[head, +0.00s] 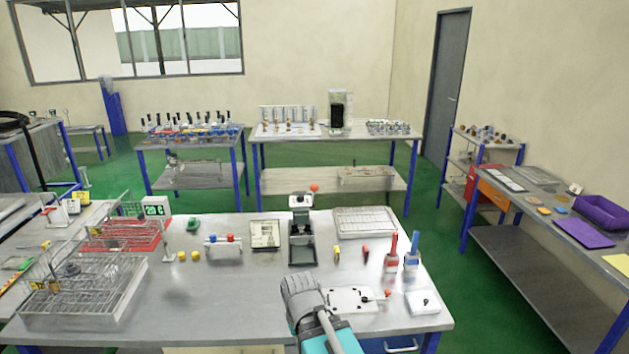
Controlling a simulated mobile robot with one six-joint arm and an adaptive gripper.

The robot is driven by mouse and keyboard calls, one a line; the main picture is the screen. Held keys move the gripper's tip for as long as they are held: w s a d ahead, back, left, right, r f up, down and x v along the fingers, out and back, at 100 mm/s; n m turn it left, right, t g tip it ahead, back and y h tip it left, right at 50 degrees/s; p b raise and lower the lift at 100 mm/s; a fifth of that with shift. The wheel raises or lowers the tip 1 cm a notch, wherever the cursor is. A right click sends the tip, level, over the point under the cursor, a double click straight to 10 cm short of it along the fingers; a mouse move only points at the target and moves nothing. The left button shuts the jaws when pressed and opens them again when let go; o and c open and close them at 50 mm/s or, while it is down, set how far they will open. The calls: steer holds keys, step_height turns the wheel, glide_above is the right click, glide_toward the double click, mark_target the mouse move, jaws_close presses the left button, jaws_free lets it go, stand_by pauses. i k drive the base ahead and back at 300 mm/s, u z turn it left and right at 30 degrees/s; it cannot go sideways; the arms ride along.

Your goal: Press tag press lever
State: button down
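The press (302,250) stands on the near metal table, right of its middle. It has a dark upright frame, an open dark base and a pale head (300,201). A lever with an orange-red ball knob (314,188) sticks up at the head's upper right. The lever looks raised, and nothing touches it. My arm comes in from the bottom, with a grey joint and a turquoise part in front of the press. My gripper's fingers cannot be made out.
A framed tray (265,234) stands left of the press and a wire rack (364,221) right of it. Red (392,254) and blue (412,252) upright tools stand farther right. A white plate with a red knob (388,293) lies beside my arm. Wire baskets (84,295) fill the left.

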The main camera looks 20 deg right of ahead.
mark_target(313, 187)
steer(key=z, duration=0.05)
steer(key=i, duration=0.95)
steer(key=u, duration=0.05)
